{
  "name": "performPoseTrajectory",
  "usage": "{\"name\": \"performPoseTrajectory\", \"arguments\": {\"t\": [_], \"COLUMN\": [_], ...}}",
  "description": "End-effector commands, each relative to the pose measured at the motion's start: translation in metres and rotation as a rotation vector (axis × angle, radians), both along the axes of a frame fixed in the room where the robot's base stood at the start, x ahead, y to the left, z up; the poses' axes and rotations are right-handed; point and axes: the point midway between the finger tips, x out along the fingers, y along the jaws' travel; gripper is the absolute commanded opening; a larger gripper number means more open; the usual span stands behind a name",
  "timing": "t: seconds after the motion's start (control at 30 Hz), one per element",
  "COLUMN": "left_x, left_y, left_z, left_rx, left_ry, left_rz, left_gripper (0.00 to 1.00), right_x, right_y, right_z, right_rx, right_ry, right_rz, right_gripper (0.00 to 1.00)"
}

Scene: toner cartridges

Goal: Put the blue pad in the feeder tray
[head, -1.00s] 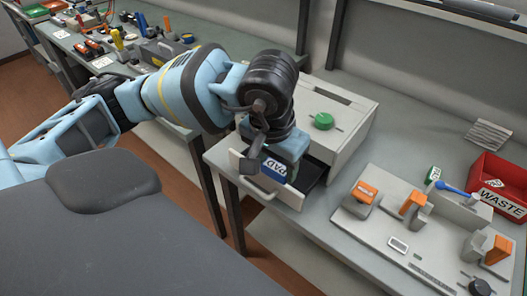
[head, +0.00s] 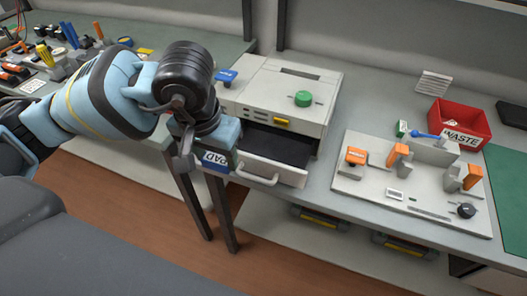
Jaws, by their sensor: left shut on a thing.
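My left gripper (head: 205,148) is shut on the blue pad (head: 216,158), which carries a white label with dark lettering. The fingers and wrist hide part of the pad. It hangs at the left front corner of the feeder tray (head: 262,172), seemingly outside it; I cannot tell whether they touch. The feeder tray is a pulled-out drawer with a light front, a handle and a dark, empty-looking inside, below a pale box-shaped machine (head: 325,92) with a green knob (head: 303,98). My right gripper is not in view.
A blue-topped item (head: 227,76) stands behind the wrist, by the machine. To the right are a pale fixture board (head: 420,215) with orange-topped parts and a red waste bin (head: 462,122). Another bench with tools (head: 60,40) is at the left.

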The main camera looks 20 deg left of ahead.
Motion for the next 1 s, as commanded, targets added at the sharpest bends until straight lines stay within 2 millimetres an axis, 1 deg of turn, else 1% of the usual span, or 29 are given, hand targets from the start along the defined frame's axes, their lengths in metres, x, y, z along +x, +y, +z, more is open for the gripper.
{"name": "performPoseTrajectory", "arguments": {"t": [0.03,0.07,0.17,0.3,0.4,0.5,0.63,0.87,0.97,1.0], "left_x": [0.004,0.007,0.028,0.067,0.091,0.109,0.122,0.125,0.125,0.125], "left_y": [-0.002,-0.003,-0.011,-0.029,-0.04,-0.05,-0.057,-0.058,-0.058,-0.058], "left_z": [0.0,-0.001,-0.002,-0.004,-0.003,-0.003,-0.002,-0.002,-0.013,-0.019], "left_rx": [-0.001,-0.002,-0.005,-0.008,-0.006,-0.005,-0.001,0.0,0.0,0.0], "left_ry": [-0.001,-0.002,-0.006,-0.011,-0.008,-0.005,0.0,0.001,0.003,0.003], "left_rz": [0.0,0.0,-0.004,-0.012,-0.018,-0.026,-0.032,-0.034,-0.034,-0.034], "left_gripper": [0.32,0.32,0.32,0.32,0.32,0.32,0.32,0.32,0.32,0.32], "right_x": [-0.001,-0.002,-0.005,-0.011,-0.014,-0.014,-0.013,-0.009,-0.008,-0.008], "right_y": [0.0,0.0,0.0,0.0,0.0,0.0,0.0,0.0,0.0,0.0], "right_z": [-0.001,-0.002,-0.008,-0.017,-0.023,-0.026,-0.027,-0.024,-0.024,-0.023], "right_rx": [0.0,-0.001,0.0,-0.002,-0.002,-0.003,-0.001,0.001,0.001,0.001], "right_ry": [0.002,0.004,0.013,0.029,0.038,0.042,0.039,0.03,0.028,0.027], "right_rz": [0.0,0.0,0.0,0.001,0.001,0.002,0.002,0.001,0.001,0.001], "right_gripper": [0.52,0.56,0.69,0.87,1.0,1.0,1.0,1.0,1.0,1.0]}}
